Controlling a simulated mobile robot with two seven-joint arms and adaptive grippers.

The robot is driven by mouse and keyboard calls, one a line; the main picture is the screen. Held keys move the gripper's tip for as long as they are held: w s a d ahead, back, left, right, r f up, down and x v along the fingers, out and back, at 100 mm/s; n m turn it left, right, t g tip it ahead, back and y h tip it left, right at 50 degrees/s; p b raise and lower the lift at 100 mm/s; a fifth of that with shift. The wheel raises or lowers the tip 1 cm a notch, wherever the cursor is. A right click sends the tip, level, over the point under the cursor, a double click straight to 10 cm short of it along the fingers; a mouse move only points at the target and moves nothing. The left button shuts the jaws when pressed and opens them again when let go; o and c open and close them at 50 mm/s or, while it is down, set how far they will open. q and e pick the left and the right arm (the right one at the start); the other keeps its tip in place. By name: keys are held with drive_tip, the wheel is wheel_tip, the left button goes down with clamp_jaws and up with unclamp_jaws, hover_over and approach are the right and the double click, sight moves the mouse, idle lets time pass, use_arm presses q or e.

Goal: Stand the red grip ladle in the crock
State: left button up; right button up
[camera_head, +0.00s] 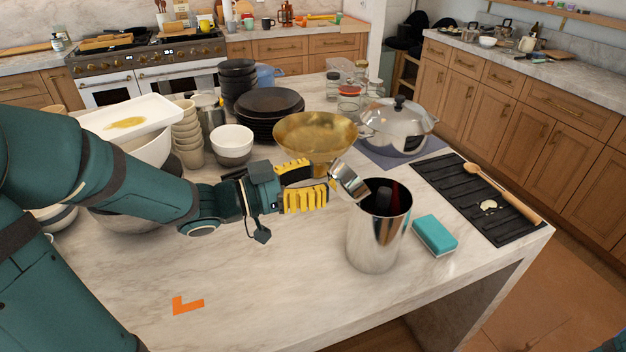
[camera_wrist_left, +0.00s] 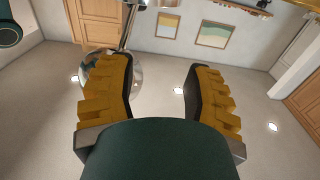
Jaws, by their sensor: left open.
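The crock (camera_head: 376,240) is a tall shiny steel cylinder standing upright near the island's front edge. The ladle's steel bowl (camera_head: 348,181) is up at the crock's left rim. A dark red grip (camera_head: 388,196) shows inside the crock's mouth; its lower end is hidden. My left gripper (camera_head: 326,184) is open just left of the ladle bowl, its yellow fingers pointing at it. In the left wrist view the open fingers (camera_wrist_left: 160,88) have an empty gap, and the shiny ladle bowl (camera_wrist_left: 100,66) shows partly behind the left finger. Whether a finger touches it, I cannot tell.
A teal sponge box (camera_head: 435,235) lies right of the crock. A black mat (camera_head: 470,205) holds a wooden spoon (camera_head: 500,192). A brass bowl (camera_head: 315,135) and a lidded pot (camera_head: 398,127) stand behind. The marble front left of the crock is mostly clear.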

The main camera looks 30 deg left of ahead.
drive_tip(key=shift+r, duration=0.15)
drive_tip(key=shift+r+p, duration=2.15)
drive_tip(key=shift+p, duration=0.15)
